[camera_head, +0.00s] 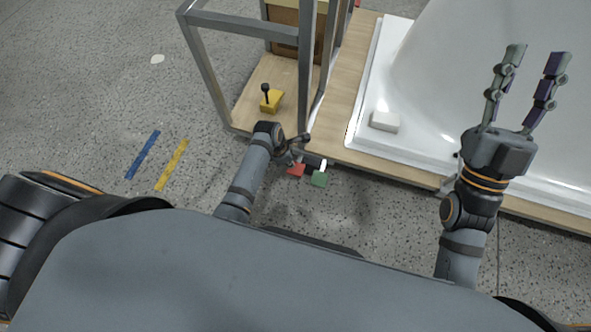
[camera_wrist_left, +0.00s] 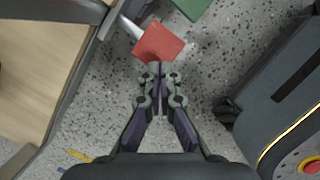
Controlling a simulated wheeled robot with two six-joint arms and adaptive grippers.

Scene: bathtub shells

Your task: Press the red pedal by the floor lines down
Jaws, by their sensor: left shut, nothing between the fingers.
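The red pedal (camera_head: 296,170) sits low by the edge of the wooden platform, beside a green pedal (camera_head: 319,180). In the left wrist view the red pedal (camera_wrist_left: 158,42) lies just beyond my left fingertips, with the green pedal (camera_wrist_left: 192,6) past it at the top edge. My left gripper (camera_wrist_left: 157,68) is shut and empty, its tips at the near edge of the red pedal; I cannot tell whether they touch. In the head view my left gripper (camera_head: 300,150) is partly hidden by its wrist. My right gripper (camera_head: 538,52) is open and empty over the white tub.
Blue (camera_head: 143,154) and yellow (camera_head: 172,165) floor lines lie to the left. A metal frame (camera_head: 304,80) stands on the wooden platform (camera_head: 352,60), with a yellow lever box (camera_head: 271,100). A white block (camera_head: 385,121) rests on the tub rim (camera_head: 362,110). The floor at left is mostly clear.

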